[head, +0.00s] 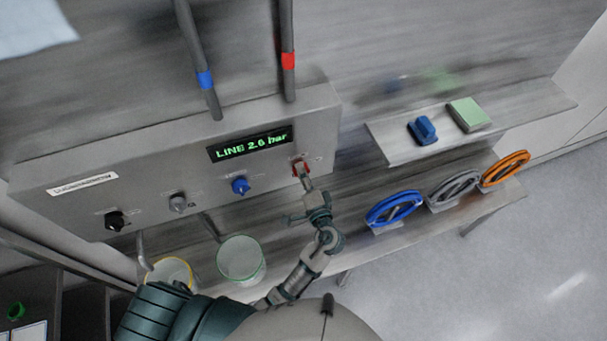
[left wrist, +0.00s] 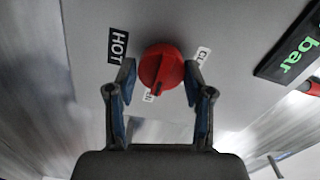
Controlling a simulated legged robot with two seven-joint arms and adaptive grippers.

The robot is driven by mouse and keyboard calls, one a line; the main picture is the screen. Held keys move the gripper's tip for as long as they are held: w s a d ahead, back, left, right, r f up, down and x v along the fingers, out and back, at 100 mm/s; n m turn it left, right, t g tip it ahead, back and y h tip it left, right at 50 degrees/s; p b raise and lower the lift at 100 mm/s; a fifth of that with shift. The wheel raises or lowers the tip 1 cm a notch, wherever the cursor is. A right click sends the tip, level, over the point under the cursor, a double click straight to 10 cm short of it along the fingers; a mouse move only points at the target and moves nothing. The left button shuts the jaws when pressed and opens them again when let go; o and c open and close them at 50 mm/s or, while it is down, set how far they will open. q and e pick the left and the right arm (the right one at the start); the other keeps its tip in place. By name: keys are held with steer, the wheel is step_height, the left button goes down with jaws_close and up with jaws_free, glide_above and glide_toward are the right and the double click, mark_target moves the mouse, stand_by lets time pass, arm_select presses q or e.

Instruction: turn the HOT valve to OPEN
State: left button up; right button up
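The red HOT valve knob (head: 300,167) is at the right end of the grey panel, under the display. In the left wrist view the round red knob (left wrist: 161,66) has a dark mark at its lower edge. A black HOT label (left wrist: 118,45) is at its left. A white label (left wrist: 203,55), partly hidden, is at its right, and another below is mostly covered. My left gripper (head: 304,180) is at the knob. In the left wrist view its two fingers (left wrist: 160,70) stand apart on either side of the knob, and firm contact does not show. My right gripper is not in view.
A blue knob (head: 240,186), a grey knob (head: 178,203) and a black knob (head: 115,220) sit left on the panel. The display (head: 250,143) reads LINE 2.0 bar. Blue, grey and orange handwheels (head: 394,208) line the right bench. A bucket (head: 241,260) stands below the panel.

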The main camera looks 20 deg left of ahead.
arm_select(q)
steer(key=shift+o, duration=1.1)
steer(key=shift+w, duration=0.1)
steer(key=v, duration=0.7)
steer(key=shift+d, duration=0.25)
steer(key=shift+f, duration=0.15)
